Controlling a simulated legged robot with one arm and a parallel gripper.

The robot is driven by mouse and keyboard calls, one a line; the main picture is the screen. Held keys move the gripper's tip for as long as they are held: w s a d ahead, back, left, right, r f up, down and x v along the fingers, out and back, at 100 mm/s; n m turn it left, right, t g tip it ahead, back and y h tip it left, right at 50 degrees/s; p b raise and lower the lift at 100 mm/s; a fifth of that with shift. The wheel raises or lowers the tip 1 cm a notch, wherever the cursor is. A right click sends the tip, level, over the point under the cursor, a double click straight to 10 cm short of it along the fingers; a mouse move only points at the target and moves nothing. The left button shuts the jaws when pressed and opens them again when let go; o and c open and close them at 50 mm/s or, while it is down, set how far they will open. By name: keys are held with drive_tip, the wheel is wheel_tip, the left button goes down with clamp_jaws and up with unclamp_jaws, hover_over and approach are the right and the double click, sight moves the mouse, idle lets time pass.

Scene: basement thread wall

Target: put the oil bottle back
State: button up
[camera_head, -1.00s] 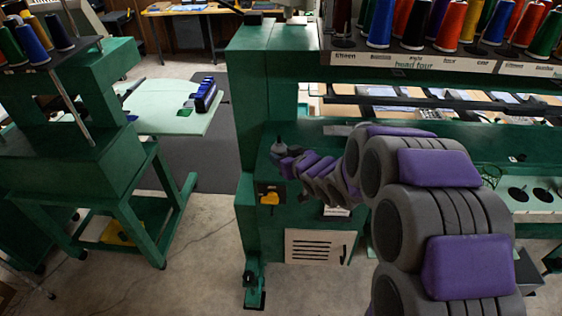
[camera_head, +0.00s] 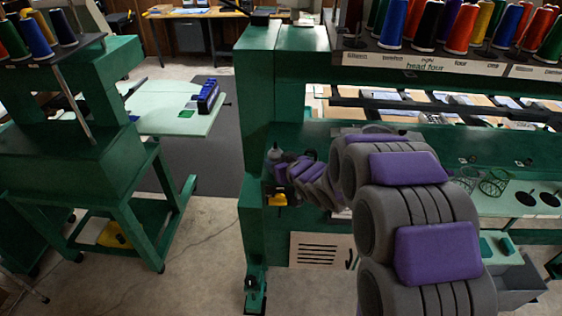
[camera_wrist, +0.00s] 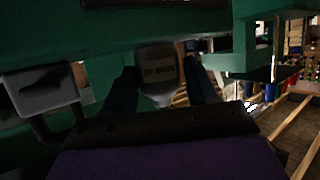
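The oil bottle (camera_head: 274,154) is small and grey with a narrow top. In the head view it stands out at the end of my arm, in front of the green machine's left column. In the head view my gripper (camera_head: 276,170) is small and partly hidden by my arm. Whether the bottle touches a surface is unclear.
The green embroidery machine (camera_head: 285,90) carries thread cones (camera_head: 460,28) along its top. Wire baskets (camera_head: 494,181) and a grey bin (camera_head: 520,285) are at the right. A second green machine (camera_head: 75,160) stands left, beside a pale table (camera_head: 165,121). Concrete floor between them is open.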

drive_tip(key=shift+o, duration=0.2)
drive_tip(key=shift+a, duration=0.1)
drive_tip(key=shift+s+d+r, duration=0.1)
drive_tip(key=shift+d+r, duration=0.1)
drive_tip(key=shift+d, duration=0.55)
drive_tip(key=shift+s+d+r, duration=0.1)
drive_tip(key=shift+d+r, duration=0.1)
drive_tip(key=shift+d, duration=0.55)
drive_tip(key=s+d+r+m+g+h+p, duration=0.1)
drive_tip(key=s+d+r+m+g+h, duration=0.2)
drive_tip(key=s+d, duration=0.75)
drive_tip(key=s+d+r+m+g+h+p, duration=0.1)
drive_tip(key=s+d+g+h+p, duration=0.15)
drive_tip(key=s+d+h, duration=0.75)
drive_tip(key=s+a+r+m+g+y, duration=0.1)
drive_tip(key=s+a+g+y, duration=0.1)
drive_tip(key=s, duration=1.2)
drive_tip(key=s+a+r+m+g+y, duration=0.1)
drive_tip(key=s+a+g+y, duration=0.2)
drive_tip(key=s, duration=1.1)
drive_tip(key=g+y, duration=0.1)
drive_tip(key=g, duration=0.2)
drive_tip(key=shift+a+b, duration=0.25)
drive_tip(key=shift+b, duration=0.1)
